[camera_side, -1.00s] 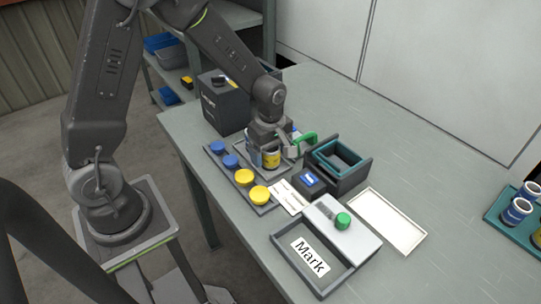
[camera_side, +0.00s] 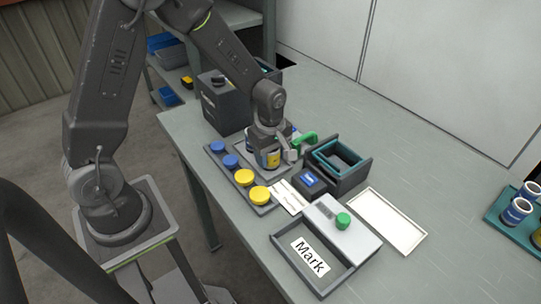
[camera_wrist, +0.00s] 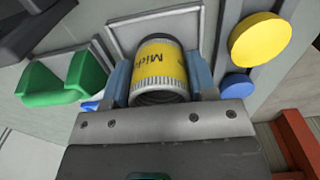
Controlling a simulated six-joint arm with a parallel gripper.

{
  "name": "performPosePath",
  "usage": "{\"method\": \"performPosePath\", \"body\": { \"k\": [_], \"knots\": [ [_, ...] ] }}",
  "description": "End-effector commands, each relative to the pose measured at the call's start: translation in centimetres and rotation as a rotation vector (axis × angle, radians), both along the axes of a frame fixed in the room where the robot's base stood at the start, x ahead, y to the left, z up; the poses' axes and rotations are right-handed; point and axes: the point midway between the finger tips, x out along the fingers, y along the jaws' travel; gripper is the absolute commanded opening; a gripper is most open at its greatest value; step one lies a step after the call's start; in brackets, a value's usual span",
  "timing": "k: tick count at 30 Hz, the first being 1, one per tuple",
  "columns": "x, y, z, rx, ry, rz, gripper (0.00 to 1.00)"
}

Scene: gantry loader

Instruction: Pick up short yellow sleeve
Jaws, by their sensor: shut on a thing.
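A sleeve (camera_wrist: 162,68) with a yellow band, grey ends and dark lettering that begins "Mid" sits between the two blue-grey finger pads in the wrist view. My gripper (camera_wrist: 160,80) is shut on it, one pad on each side. In the side view the yellow sleeve (camera_side: 271,160) shows low under my gripper (camera_side: 273,151), over the grey tray. Another sleeve seems to be close behind it there, mostly hidden by the gripper. I cannot tell whether the held sleeve touches the tray.
A rack with blue caps (camera_side: 231,161) and yellow caps (camera_side: 244,177) lies left of the gripper. A green bracket (camera_side: 304,139) and a teal-rimmed bin (camera_side: 341,158) stand close on the right. A dark box (camera_side: 224,106) stands behind. A tray marked "Mark" (camera_side: 345,272) is in front.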

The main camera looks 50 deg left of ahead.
Motion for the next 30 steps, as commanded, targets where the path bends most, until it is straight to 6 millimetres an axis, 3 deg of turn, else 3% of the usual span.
{"method": "performPosePath", "body": {
  "k": [11, 18, 30],
  "knots": [
    [0.1, 0.0, 0.6, 0.000, -0.003, 0.000, 0.19],
    [0.2, 0.0, 4.1, 0.001, -0.009, 0.000, 0.19],
    [-3.6, 7.1, 8.8, 0.002, -0.005, 0.006, 0.19]
  ]
}}
